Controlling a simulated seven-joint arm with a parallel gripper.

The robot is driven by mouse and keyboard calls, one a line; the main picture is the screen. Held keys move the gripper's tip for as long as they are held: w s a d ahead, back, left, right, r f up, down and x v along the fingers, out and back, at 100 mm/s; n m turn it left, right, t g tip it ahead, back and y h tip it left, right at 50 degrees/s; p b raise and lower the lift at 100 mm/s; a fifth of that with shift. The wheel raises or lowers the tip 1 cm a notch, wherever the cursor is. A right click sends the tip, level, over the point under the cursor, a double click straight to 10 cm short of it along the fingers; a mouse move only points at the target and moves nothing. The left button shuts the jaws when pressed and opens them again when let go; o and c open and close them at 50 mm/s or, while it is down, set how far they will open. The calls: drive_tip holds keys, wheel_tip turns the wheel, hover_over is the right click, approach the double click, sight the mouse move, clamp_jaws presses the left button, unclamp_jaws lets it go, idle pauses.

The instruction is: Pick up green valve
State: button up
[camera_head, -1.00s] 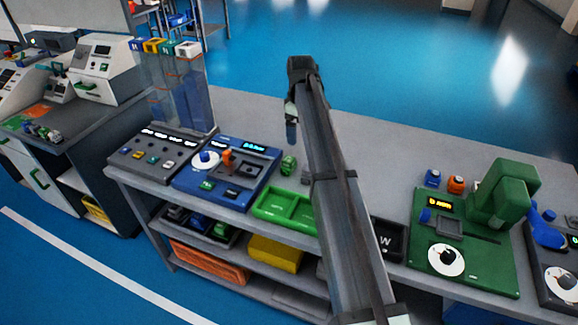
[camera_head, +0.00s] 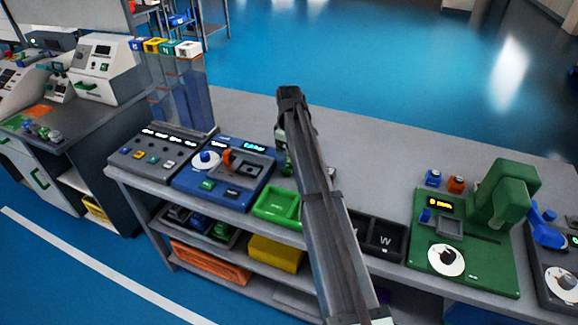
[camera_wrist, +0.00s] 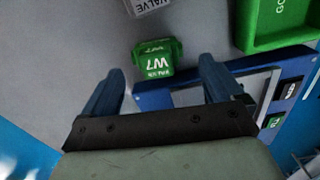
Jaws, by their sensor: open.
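The green valve (camera_wrist: 157,60), a small green block marked "W7", stands on the grey bench top in the wrist view. It lies ahead of and between the two blue fingers of my gripper (camera_wrist: 164,70), which are spread apart with nothing held. In the head view the green valve (camera_head: 287,170) shows only as a small green patch, mostly hidden by my arm and gripper.
The blue test station (camera_head: 225,175) stands close on the left and the green tray (camera_head: 277,206) is in front. In the wrist view a grey "VALVE" label piece (camera_wrist: 146,5) lies beyond the valve. A green machine (camera_head: 470,240) stands right. The bench behind is clear.

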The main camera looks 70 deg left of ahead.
sight(289, 159)
drive_tip(key=f, duration=0.5)
drive_tip(key=shift+w+a, duration=0.1)
drive_tip(key=shift+a, duration=0.1)
drive_tip(key=c, duration=1.2)
drive_tip(key=shift+c, duration=0.2)
